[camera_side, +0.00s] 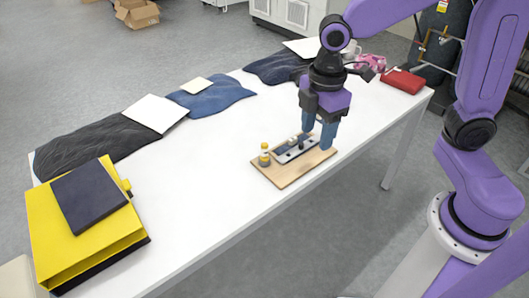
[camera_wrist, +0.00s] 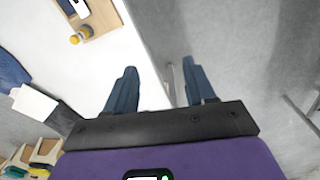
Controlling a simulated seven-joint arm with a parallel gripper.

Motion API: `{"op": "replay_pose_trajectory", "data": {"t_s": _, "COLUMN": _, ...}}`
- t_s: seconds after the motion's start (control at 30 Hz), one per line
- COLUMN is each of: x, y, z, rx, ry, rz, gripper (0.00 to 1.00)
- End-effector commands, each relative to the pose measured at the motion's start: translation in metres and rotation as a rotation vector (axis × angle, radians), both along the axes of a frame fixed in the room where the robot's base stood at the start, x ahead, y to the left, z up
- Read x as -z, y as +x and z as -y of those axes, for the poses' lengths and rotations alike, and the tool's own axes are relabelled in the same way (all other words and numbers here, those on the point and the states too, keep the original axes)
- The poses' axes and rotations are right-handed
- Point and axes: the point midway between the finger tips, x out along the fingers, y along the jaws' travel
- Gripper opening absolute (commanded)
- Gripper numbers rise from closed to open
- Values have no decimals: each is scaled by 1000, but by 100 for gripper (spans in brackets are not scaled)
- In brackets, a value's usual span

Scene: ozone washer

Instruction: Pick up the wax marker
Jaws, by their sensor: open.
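A wooden board (camera_side: 283,180) on the white table carries a small bottle with a yellow cap (camera_side: 264,157) and a narrow dark-and-white tray (camera_side: 297,151). Small pale and dark items sit on or by the tray; I cannot tell which of them is the wax marker. My gripper (camera_side: 317,136) points down with its two blue fingers apart, over or beside the right end of the board. In the wrist view, my gripper (camera_wrist: 159,76) is open and empty, with the table edge and floor behind it. The board (camera_wrist: 101,20) shows at the top left there.
A yellow box (camera_side: 85,235) with a dark book on top stands at the front left. Dark and blue cloths (camera_side: 213,100) with white cards lie along the back edge. A red pouch (camera_side: 402,81) lies at the far right. The table middle is clear.

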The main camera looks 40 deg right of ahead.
Motion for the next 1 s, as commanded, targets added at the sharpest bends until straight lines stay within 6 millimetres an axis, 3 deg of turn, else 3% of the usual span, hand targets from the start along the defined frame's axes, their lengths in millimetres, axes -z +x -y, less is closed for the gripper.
{"op": "replay_pose_trajectory", "data": {"t_s": 0.03, "x": 4, "y": 21, "z": -3, "rx": -26, "ry": -4, "rz": -2, "gripper": 54}}
{"op": "replay_pose_trajectory", "data": {"t_s": 0.23, "x": 22, "y": 98, "z": -4, "rx": -161, "ry": -10, "rz": -5, "gripper": 54}}
{"op": "replay_pose_trajectory", "data": {"t_s": 0.5, "x": 55, "y": 189, "z": 20, "rx": -334, "ry": -15, "rz": -10, "gripper": 54}}
{"op": "replay_pose_trajectory", "data": {"t_s": 0.7, "x": 73, "y": 223, "z": 39, "rx": -414, "ry": -16, "rz": -11, "gripper": 54}}
{"op": "replay_pose_trajectory", "data": {"t_s": 0.87, "x": 82, "y": 230, "z": 44, "rx": -434, "ry": -16, "rz": -11, "gripper": 54}}
{"op": "replay_pose_trajectory", "data": {"t_s": 1.0, "x": 103, "y": 229, "z": 45, "rx": -435, "ry": -15, "rz": -13, "gripper": 54}}
